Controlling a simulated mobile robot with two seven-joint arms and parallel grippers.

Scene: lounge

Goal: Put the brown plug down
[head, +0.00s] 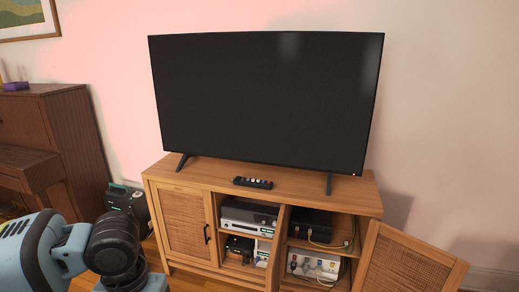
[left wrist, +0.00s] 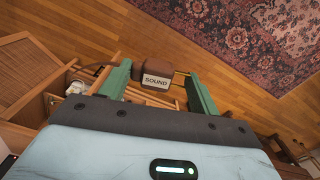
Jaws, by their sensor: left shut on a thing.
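The brown plug (left wrist: 153,68) is between the green fingers of my left gripper (left wrist: 160,77) in the left wrist view. The gripper is shut on it. A pale label on the plug reads SOUND, and thin yellowish prongs point right. It is held above the wooden floor, beside the open cabinet. In the head view only part of my left arm shows at the lower left; the gripper and the plug are out of that picture. My right gripper is in neither view.
The wooden TV cabinet (head: 205,184) has its right door (head: 408,262) swung open. A white power strip (head: 314,266) with several plugs sits on its lower right shelf. A TV (head: 265,100) and a remote (head: 253,183) are on top. Bare floor (left wrist: 130,45) and a patterned rug (left wrist: 255,35) lie nearby.

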